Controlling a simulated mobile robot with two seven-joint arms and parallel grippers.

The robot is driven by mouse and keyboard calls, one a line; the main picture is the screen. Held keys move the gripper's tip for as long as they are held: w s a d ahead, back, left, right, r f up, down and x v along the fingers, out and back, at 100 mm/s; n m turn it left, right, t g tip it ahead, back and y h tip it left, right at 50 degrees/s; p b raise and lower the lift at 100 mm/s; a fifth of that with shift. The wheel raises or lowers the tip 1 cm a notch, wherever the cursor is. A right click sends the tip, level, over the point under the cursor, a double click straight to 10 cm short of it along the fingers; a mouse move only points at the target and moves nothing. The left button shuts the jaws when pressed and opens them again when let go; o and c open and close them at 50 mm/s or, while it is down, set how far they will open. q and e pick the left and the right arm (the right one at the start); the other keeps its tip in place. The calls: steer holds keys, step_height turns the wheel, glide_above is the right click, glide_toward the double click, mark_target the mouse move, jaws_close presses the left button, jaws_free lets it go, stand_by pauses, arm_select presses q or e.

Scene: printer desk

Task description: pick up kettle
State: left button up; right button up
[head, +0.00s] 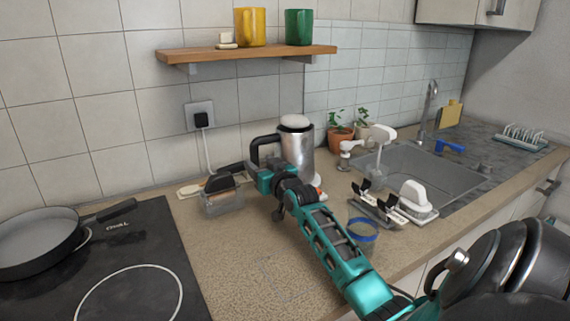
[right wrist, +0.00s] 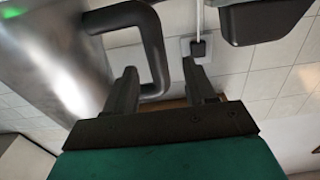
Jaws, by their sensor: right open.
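The kettle (head: 298,152) is a silver cylinder with a pale lid and a black handle, upright on the counter against the tiled wall. Its lower part is partly hidden by my right arm. My right gripper (head: 250,168) is at the kettle's handle side. In the right wrist view the kettle's metal body (right wrist: 60,60) fills the left side. There my open right gripper (right wrist: 160,68) has one finger over the handle's loop and the other to its right. The handle's outer bar appears between the fingers; contact cannot be told. My left gripper is not in view.
A clear container (head: 222,203) stands left of my gripper, below a wall socket (head: 200,117). A hob (head: 110,270) with a pan (head: 40,242) is at left. A sink (head: 430,175), plants and a blue-rimmed bowl (head: 363,230) are at right.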

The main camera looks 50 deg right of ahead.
mark_target(257, 158)
steer(key=shift+b+x, duration=0.3)
steer(key=shift+x, duration=2.15)
steer(key=shift+d+r, duration=0.1)
steer(key=shift+d, duration=0.05)
steer(key=shift+s, duration=0.1)
steer(key=shift+c, duration=0.3)
jaws_close()
steer(key=shift+r, duration=0.15)
